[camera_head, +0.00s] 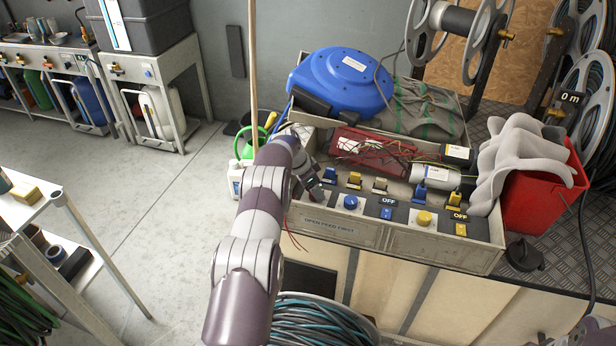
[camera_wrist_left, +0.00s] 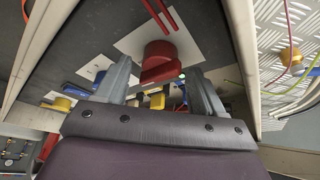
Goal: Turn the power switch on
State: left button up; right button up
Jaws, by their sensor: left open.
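The control panel (camera_head: 405,237) runs along the front of the bench, with a label reading "OPEN FEED FIRST". It carries a blue round knob (camera_head: 350,202), a yellow round knob (camera_head: 424,218), and small blue (camera_head: 386,213) and yellow (camera_head: 461,229) switches below "OFF" labels. My left gripper (camera_head: 310,180) is over the panel's left end and hides what lies beneath. In the left wrist view, a red rotary knob (camera_wrist_left: 160,60) on a white plate shows between the open fingers of my left gripper (camera_wrist_left: 159,76). Whether they touch the knob is unclear. My right gripper is out of view.
A blue hose reel (camera_head: 345,82), a red device (camera_head: 370,148) with loose wires and a grey cylinder stand behind the panel.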

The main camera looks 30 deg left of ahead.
pick_arm(q)
jog(key=v, duration=0.6)
notch_tip(320, 180, up, 5)
jog(key=p, duration=0.2)
send_over(306, 201)
jog(key=s, duration=0.2)
jog(key=shift+w+a+r, duration=0.1)
jog(key=shift+a, duration=0.3)
jog(key=s+d+r+n+g+y, duration=0.1)
jog(key=s+d+r+n, duration=0.15)
jog(key=s+d, duration=0.55)
jog(key=s+d+r+n+g+y, duration=0.1)
jog(key=s+d+r, duration=0.35)
jog(key=d, duration=0.55)
jog(key=s+d+n, duration=0.1)
jog(key=s+d, duration=0.2)
jog(key=s, duration=0.6)
jog(key=s+d+n, duration=0.1)
jog(key=s+d, duration=0.2)
jog(key=s, duration=0.6)
jog(key=shift+s+d+n+g, duration=0.2)
jog(key=shift+s+n+g, duration=0.1)
jog(key=shift+s+n, duration=0.05)
